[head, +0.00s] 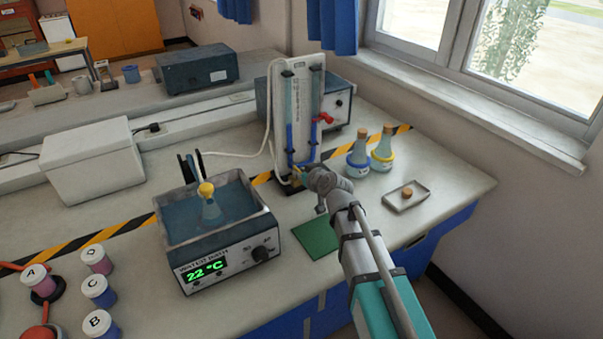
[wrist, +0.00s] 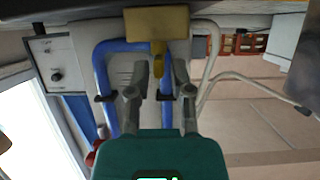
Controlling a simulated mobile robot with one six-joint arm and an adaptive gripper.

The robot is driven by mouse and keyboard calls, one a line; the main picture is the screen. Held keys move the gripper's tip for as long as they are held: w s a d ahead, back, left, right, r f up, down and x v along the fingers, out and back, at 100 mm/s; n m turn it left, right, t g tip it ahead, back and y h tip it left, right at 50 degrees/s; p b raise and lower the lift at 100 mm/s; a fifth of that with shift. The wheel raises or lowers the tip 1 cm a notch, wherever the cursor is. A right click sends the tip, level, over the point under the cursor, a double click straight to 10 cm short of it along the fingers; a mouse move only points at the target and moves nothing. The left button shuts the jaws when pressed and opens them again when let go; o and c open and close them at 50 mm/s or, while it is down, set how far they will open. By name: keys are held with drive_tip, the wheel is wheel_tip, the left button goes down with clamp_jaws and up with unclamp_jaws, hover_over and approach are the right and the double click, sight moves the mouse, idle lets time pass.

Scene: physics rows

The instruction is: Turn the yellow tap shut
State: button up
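The yellow tap (wrist: 158,62) shows in the wrist view at the low end of a blue-filled glass U-tube (wrist: 107,62) on a white board. A yellow-brown block (wrist: 150,20) lies just beyond it. My gripper (wrist: 159,72) is open, with one finger on each side of the tap and a visible gap to each. In the head view my gripper (head: 316,180) is at the foot of the upright board (head: 300,88) and largely hides the tap. Whether the fingers touch the tube cannot be told.
A red tap (head: 326,118) sits on the tube's right side. Two stoppered flasks (head: 358,160) and a small tray (head: 407,197) stand to the right. A water bath (head: 215,225) with a flask stands left. A green mat (head: 316,237) lies below my gripper.

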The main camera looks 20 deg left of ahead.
drive_tip(key=shift+o, duration=0.4)
idle(0.3)
drive_tip(key=shift+w+n+g+y, duration=0.15)
drive_tip(key=shift+n+g+y, duration=0.25)
drive_tip(key=shift+n, duration=0.1)
